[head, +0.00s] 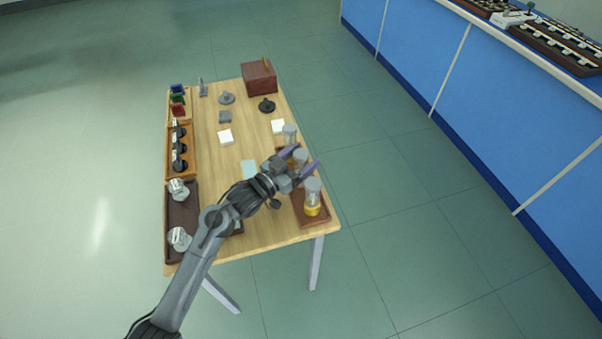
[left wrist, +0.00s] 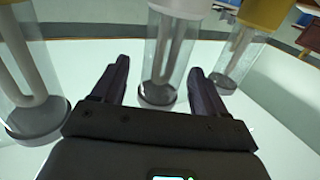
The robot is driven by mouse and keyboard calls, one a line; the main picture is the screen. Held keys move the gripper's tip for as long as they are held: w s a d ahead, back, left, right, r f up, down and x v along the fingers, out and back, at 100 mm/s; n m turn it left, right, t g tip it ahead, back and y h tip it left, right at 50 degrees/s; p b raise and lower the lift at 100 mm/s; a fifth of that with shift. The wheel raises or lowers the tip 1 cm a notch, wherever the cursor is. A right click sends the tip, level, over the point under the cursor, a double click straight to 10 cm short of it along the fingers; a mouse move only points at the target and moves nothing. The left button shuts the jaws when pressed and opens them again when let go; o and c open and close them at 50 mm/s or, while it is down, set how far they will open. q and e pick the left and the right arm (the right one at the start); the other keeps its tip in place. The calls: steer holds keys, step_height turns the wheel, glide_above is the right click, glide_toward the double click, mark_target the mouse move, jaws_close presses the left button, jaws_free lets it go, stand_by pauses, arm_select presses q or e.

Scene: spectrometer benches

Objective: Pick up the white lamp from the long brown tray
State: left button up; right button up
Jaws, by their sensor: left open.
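The long brown tray (head: 323,218) lies along the table's right edge and carries three glass lamps. The near lamp (head: 313,197) has a yellow base; the far lamp (head: 290,134) stands beyond my fingers. The middle lamp (head: 300,158) is partly hidden by my gripper. My left gripper (head: 299,161) is open, one finger on either side of this middle lamp. In the left wrist view the middle lamp, with a whitish base (left wrist: 181,6), shows beyond and between the fingers (left wrist: 160,85); contact cannot be told. A yellow-based lamp (left wrist: 240,50) is to its right, another lamp (left wrist: 28,85) to its left.
A dark brown tray (head: 183,212) with two whitish-grey pieces lies at the table's left edge. Orange trays with black, red, green and blue items lie behind it. A red-brown box (head: 259,77) stands at the back. White blocks (head: 226,137) lie mid-table. A blue bench (head: 440,50) is at right.

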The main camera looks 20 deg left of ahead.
arm_select(q)
jaws_close()
steer(key=shift+r, duration=0.1)
steer(key=shift+r, duration=0.1)
